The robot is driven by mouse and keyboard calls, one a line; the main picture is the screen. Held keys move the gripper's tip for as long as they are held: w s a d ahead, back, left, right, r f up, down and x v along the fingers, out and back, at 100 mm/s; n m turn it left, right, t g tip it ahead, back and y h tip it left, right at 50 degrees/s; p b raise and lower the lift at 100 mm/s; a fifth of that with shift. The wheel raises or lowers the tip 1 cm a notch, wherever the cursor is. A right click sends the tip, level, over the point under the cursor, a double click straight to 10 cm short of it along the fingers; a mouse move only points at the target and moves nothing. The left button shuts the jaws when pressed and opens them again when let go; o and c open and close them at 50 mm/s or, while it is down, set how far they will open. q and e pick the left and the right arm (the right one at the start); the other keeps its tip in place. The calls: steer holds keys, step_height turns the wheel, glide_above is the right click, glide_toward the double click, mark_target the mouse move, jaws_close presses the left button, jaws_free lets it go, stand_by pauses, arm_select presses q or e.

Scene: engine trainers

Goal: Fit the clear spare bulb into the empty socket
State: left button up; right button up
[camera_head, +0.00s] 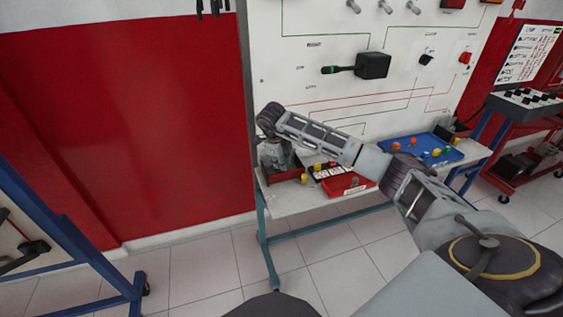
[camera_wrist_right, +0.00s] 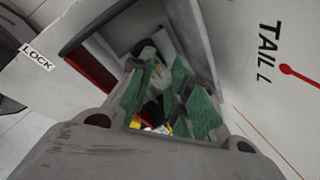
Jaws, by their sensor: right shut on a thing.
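My right arm reaches in from the lower right of the head view, across the shelf. Its gripper (camera_head: 280,153) hangs at the left end of the shelf, close to the white board. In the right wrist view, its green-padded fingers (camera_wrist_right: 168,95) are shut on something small. A pale, yellowish patch (camera_wrist_right: 158,42) shows by the pads, but I cannot tell whether it is the clear bulb. I cannot make out the empty socket for certain. My left gripper is not in view.
The white board (camera_head: 300,65) carries switches and wiring lines. On the shelf (camera_head: 290,205) stand a red tray (camera_head: 345,190) and a blue tray (camera_head: 408,156) with several coloured pieces. A TAIL L label (camera_wrist_right: 266,52) shows in the wrist view. A red cart stands at right.

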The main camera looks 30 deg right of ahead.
steer(key=shift+f, duration=0.35)
stand_by(0.5)
steer(key=o, duration=0.8)
steer(key=shift+o, duration=0.2)
steer(key=o, duration=0.5)
steer(key=shift+r, duration=0.1)
steer(key=shift+r+p, duration=2.65)
steer(key=shift+r, duration=1.3)
